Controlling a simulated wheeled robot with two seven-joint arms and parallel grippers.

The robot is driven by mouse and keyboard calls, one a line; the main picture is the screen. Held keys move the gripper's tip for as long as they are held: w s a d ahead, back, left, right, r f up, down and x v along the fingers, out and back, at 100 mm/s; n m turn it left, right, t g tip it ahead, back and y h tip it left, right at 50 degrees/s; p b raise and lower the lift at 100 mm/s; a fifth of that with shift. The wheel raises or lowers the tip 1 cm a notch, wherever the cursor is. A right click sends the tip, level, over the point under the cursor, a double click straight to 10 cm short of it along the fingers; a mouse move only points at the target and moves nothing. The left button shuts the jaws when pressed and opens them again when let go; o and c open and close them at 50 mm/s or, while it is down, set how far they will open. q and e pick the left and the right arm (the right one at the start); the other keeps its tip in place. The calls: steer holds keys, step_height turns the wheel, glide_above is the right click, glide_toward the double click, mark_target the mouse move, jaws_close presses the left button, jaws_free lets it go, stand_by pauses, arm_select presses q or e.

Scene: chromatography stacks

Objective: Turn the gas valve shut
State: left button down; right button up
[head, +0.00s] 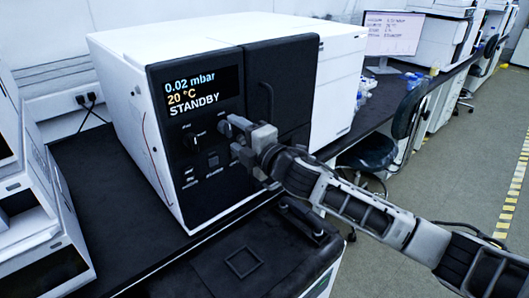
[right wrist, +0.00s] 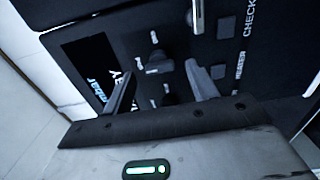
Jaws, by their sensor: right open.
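The control panel (head: 198,150) on the dark front of a white instrument has two dark knobs. The left knob (head: 190,141) shows clear of the gripper; the right knob (head: 224,130) sits beside the fingertips. Their small labels are too blurred to tell which is the gas valve. My right gripper (head: 232,137) is at the panel in front of the right knob. In the right wrist view its fingers (right wrist: 162,70) are apart, with the right knob (right wrist: 158,62) between them. Contact cannot be told. The other knob (right wrist: 168,99) lies lower, near the palm. My left gripper is out of view.
The display (head: 199,91) reads 0.02 mbar, 20 °C, STANDBY. Square buttons (head: 213,161) lie under the knobs. A handle (head: 267,99) stands on the dark door to the right. White equipment (head: 45,200) stands at left; the black bench (head: 105,165) between is clear.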

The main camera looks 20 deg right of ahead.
steer(key=b+v, duration=0.3)
steer(key=v, duration=1.1)
steer(key=shift+s+f, duration=0.1)
steer(key=s+a+f+m+g+h, duration=0.1)
steer(key=s+f+m+g, duration=0.1)
steer(key=s+f+m, duration=0.4)
steer(key=s+a+f+m+g+h, duration=0.1)
steer(key=s+f+m, duration=0.5)
steer(key=f, duration=0.8)
steer(key=s+a+f+m+g+h, duration=0.2)
steer(key=s+f+m, duration=0.4)
steer(key=f, duration=0.5)
steer(key=shift+s+m+g, duration=0.35)
steer(key=shift+m+g, duration=0.35)
steer(key=shift+m, duration=0.3)
